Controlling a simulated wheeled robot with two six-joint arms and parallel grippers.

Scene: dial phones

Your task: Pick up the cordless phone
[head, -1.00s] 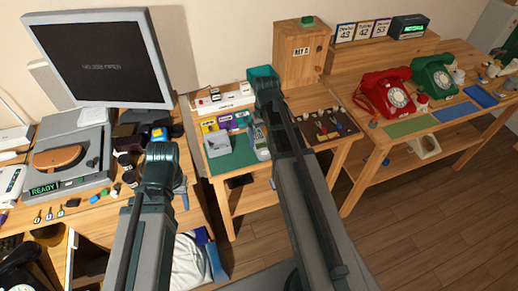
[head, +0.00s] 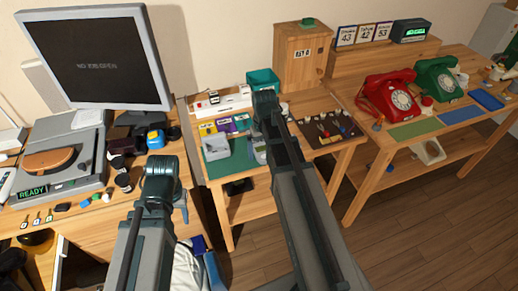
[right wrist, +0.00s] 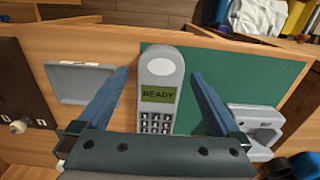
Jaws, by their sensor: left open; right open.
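The cordless phone (right wrist: 158,112) is a light grey handset with a green READY screen and a keypad. In the right wrist view it lies face up at the edge of a green mat (right wrist: 215,65). My right gripper (right wrist: 160,78) is open, with one blue finger on each side of the handset and gaps between. In the head view the phone (head: 260,150) is partly hidden by my right arm, and the right fingers are hidden. My left gripper (head: 181,203) is open and apart from the phone, left of the small table; its fingers are mostly hidden.
A grey device (head: 215,147) lies left of the phone on the mat. A dark tool board (head: 325,128) lies to its right. A teal bin (head: 263,80) and wooden box (head: 302,55) stand behind. Red (head: 392,97) and green (head: 436,77) dial phones stand on the right table.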

